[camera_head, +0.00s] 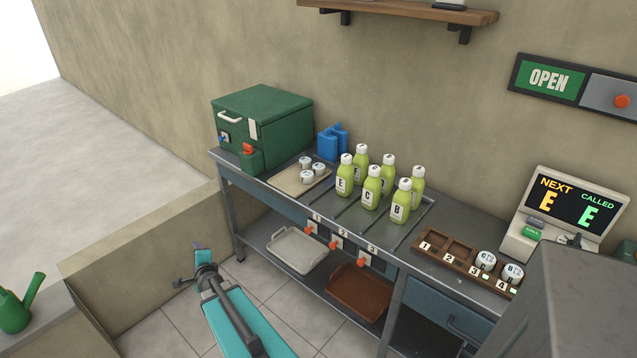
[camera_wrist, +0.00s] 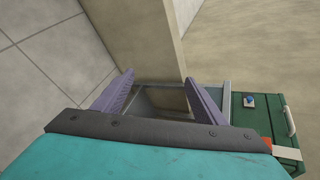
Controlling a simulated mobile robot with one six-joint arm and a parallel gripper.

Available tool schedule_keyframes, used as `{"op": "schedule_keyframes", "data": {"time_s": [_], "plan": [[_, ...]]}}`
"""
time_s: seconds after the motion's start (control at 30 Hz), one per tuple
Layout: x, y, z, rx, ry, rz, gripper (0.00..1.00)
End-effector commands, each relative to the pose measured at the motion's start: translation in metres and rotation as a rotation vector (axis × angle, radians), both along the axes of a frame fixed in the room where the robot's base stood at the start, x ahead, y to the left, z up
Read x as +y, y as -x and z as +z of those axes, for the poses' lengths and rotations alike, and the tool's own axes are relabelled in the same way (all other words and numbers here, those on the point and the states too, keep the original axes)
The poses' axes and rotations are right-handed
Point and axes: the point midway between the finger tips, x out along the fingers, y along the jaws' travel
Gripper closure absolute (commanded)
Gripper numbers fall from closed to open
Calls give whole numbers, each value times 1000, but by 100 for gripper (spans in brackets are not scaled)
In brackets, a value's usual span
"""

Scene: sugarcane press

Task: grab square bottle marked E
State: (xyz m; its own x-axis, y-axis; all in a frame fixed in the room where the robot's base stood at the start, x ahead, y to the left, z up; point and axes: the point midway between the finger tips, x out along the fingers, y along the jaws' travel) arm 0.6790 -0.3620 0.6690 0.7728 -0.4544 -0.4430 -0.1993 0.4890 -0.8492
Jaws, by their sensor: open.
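The bottle marked E (camera_head: 345,180) is light green with a white cap and a white label. It stands upright at the front left of a group of several similar bottles on the steel table, beside the one marked C (camera_head: 371,192). My gripper (camera_head: 188,266) is open and empty, low at the left front of the table and well apart from the bottles. In the wrist view its two purple fingers (camera_wrist: 160,78) are spread, pointing towards a wall end and the table frame. No bottle shows in the wrist view.
A green machine (camera_head: 270,128) stands at the table's left end, with a tray of small white cups (camera_head: 300,180) beside it. A bottle marked B (camera_head: 400,205) stands front right. A numbered wooden rack (camera_head: 450,250) and a screen (camera_head: 570,208) reading E are farther right. A low wall (camera_head: 150,245) is left.

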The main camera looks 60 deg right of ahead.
Motion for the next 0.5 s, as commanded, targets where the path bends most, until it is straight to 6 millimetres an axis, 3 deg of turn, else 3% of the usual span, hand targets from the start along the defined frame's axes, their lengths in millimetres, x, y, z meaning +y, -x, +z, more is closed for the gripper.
{"op": "schedule_keyframes", "data": {"time_s": [0.03, 0.1, 0.27, 0.4, 0.5], "plan": [[-32, 5, 14, -79, -15, -96, 35], [-73, 16, 36, -191, -45, -234, 35], [-160, 62, 82, -459, -107, -537, 35], [-224, 119, 117, -705, -144, -785, 35], [-261, 164, 136, -877, -159, -943, 35]]}}
